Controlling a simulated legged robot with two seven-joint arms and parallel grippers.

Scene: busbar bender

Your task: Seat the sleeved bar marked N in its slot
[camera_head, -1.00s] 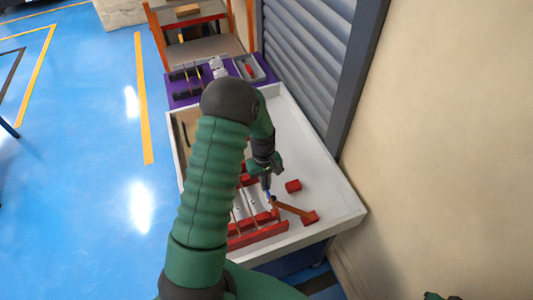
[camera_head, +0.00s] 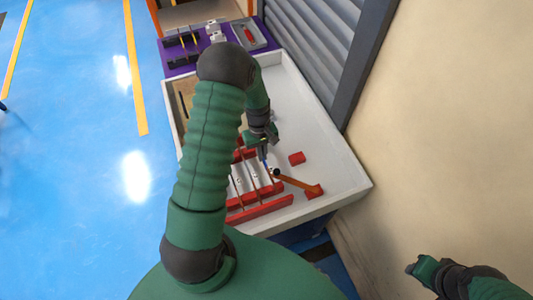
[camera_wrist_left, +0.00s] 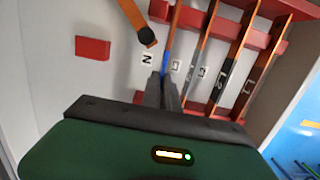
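My left gripper (camera_head: 264,153) is shut, its dark fingertips (camera_wrist_left: 167,82) close together at a blue-sleeved bar (camera_wrist_left: 166,62). This bar stands beside the slot labels N (camera_wrist_left: 147,59) and L3 (camera_wrist_left: 175,65); whether it is seated is hidden by the fingers. A loose copper bar (camera_head: 299,183) with a black end (camera_head: 276,172) lies slanted with its far end at a red block (camera_head: 314,193); it also shows in the wrist view (camera_wrist_left: 132,14), its black end near label N. My right gripper (camera_head: 412,268) is at the lower right, its fingers unclear.
The red slotted rack (camera_head: 262,208) holds several bars beside labels L2 (camera_wrist_left: 202,72) and L1 (camera_wrist_left: 247,87). Another red block (camera_head: 297,158) lies on the white tray table (camera_head: 330,150). A purple mat (camera_head: 180,62) with tools is behind.

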